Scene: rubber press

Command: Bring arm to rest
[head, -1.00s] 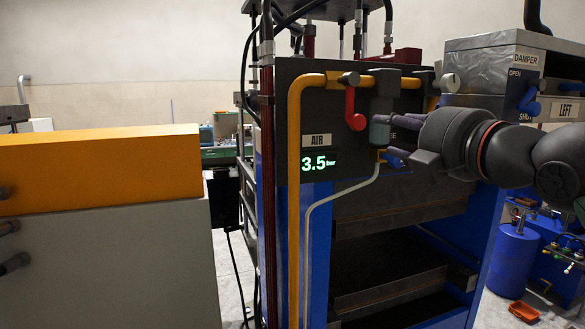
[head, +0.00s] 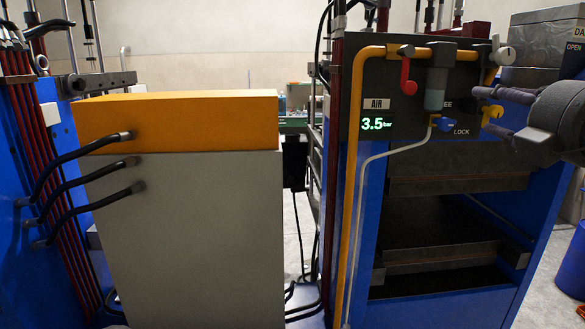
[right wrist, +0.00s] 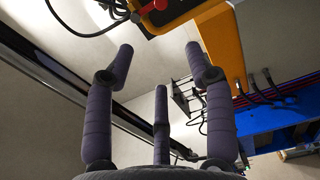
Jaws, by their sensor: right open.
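My right gripper (head: 487,108) is at the right edge of the head view, in front of the dark press panel (head: 410,150). Its dark, padded fingers are spread and hold nothing. They are to the right of the grey-green air regulator (head: 435,92) and the small blue knob (head: 445,124), with a gap between. In the right wrist view the gripper (right wrist: 160,65) shows three fingers apart with nothing between them. The rest of my right arm is mostly cut off by the frame. My left gripper is not in view.
The panel carries a yellow pipe (head: 360,150), a red lever (head: 405,78) and a display (head: 376,124) reading 3.5 bar. A grey cabinet with an orange top (head: 180,120) stands left, its black hoses (head: 70,185) running to a blue frame. Floor shows between cabinet and press.

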